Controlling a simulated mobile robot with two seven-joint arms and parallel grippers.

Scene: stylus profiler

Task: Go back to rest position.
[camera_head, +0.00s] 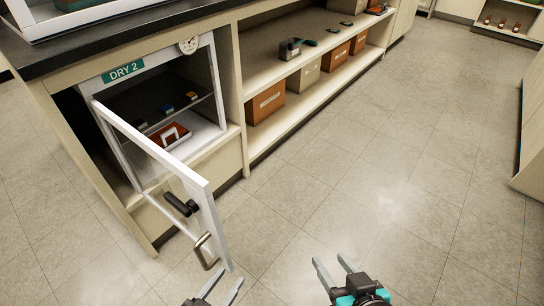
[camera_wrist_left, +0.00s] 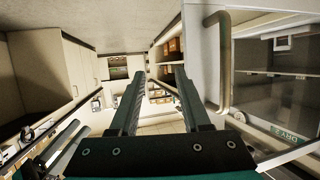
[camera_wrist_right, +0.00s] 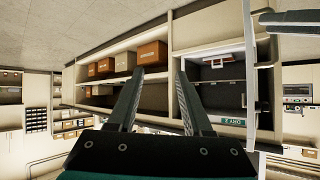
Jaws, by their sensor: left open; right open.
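My left gripper (camera_head: 222,287) is at the bottom of the head view, just below the lower corner of the open cabinet door. In the left wrist view its two fingers (camera_wrist_left: 157,92) stand apart with nothing between them, and the door's handle is close by on the right. My right gripper (camera_head: 336,266) is at the bottom middle of the head view, over bare floor. In the right wrist view its fingers (camera_wrist_right: 160,95) are apart and empty.
The DRY 2 cabinet's white door (camera_head: 160,155) stands open, with a metal handle (camera_head: 204,252) near my left gripper. A red tray (camera_head: 168,136) sits inside. Orange bins (camera_head: 265,103) line the low shelf. The floor (camera_head: 390,170) to the right is clear.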

